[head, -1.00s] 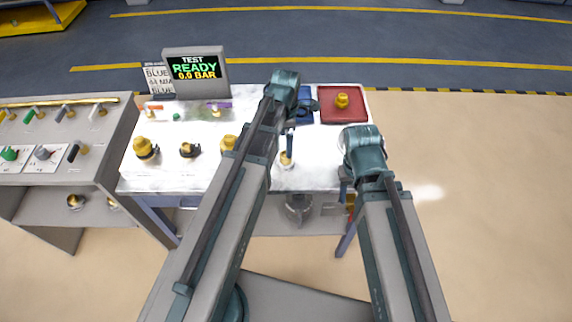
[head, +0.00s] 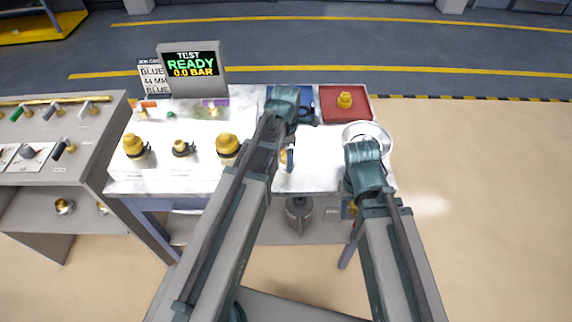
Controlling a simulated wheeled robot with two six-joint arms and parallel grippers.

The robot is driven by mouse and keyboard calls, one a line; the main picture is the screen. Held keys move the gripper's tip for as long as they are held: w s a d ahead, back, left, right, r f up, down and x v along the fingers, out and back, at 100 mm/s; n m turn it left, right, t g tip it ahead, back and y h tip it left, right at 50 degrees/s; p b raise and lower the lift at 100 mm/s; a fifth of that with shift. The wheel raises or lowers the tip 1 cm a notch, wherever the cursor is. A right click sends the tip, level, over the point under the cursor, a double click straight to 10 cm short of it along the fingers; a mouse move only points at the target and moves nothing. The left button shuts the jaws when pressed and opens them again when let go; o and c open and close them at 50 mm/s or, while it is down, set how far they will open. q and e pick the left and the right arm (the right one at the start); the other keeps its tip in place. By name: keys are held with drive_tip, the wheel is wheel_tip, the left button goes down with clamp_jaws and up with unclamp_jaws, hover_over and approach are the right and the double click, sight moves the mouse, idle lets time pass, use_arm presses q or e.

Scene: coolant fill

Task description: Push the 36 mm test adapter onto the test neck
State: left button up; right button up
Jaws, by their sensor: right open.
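Three yellow-topped adapters stand in a row on the white bench: a large one (head: 134,145) at left, a small one (head: 181,147), and another large one (head: 227,145) beside my left arm. I cannot read which is 36 mm. A brass fitting (head: 283,157), possibly the test neck, is partly hidden beside my left arm. My right gripper (head: 350,188) is open and mostly hidden under its own arm at the bench's front right. It is well apart from the adapters.
A red tray (head: 365,115) with a yellow fitting (head: 344,99) and a blue tray (head: 306,113) are at the back. A pale round dish (head: 376,128) is at right. The test display (head: 193,66) reads READY, 0.0 BAR. A valve console (head: 70,172) stands at left.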

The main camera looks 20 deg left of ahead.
use_arm(q)
drive_tip(key=shift+f, duration=0.5)
drive_tip(key=shift+r, duration=0.1)
use_arm(e)
drive_tip(key=shift+f, duration=0.45)
use_arm(q)
drive_tip(key=shift+c, duration=0.2)
drive_tip(key=c, duration=1.4)
drive_tip(key=shift+r, duration=0.1)
drive_tip(key=shift+c, duration=0.2)
use_arm(e)
drive_tip(key=shift+r, duration=0.1)
